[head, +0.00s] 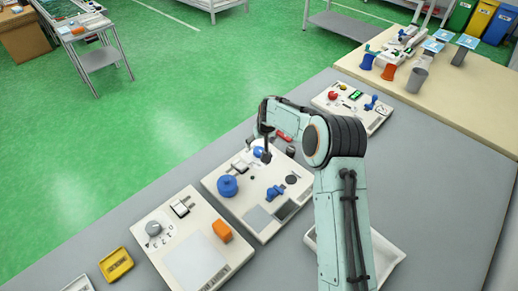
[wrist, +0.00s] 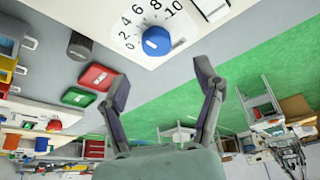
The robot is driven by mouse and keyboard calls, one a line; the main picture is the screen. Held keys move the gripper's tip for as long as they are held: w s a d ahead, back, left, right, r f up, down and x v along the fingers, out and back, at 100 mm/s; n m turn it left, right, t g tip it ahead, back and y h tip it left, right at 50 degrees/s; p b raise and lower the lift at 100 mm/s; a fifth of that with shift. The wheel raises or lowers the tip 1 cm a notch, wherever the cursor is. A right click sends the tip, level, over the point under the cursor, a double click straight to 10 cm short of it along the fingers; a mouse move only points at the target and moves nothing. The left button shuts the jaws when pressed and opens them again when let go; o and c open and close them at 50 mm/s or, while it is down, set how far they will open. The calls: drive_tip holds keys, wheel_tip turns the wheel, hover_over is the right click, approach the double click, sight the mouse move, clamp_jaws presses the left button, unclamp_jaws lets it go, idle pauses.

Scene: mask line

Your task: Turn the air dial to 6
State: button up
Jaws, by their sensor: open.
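The air dial (wrist: 157,40) is a round blue knob on a white panel, at the top of the wrist view. Black numbers from 0 to 10 run around its left and upper side. A white mark sits on the knob's left part, towards the 0 side; its exact reading is hard to tell. In the head view a blue knob (head: 259,152) shows on the middle panel, partly behind my gripper (head: 266,156). In the wrist view my gripper (wrist: 162,80) is open and empty. Its two fingers are apart, with the dial beyond the gap and not between them.
The middle panel also bears a large blue knob (head: 228,186) and a blue valve (head: 275,191). A red block (wrist: 97,77), a green block (wrist: 77,97) and a dark cylinder (wrist: 80,46) stand beside the panel. A nearer panel bears a grey dial (head: 153,228) and an orange block (head: 222,231).

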sight(259, 151)
drive_tip(key=x, duration=0.6)
drive_tip(key=shift+w+d+f, duration=0.1)
drive_tip(key=shift+d+f, duration=0.1)
drive_tip(key=shift+f, duration=0.2)
drive_tip(key=c, duration=1.2)
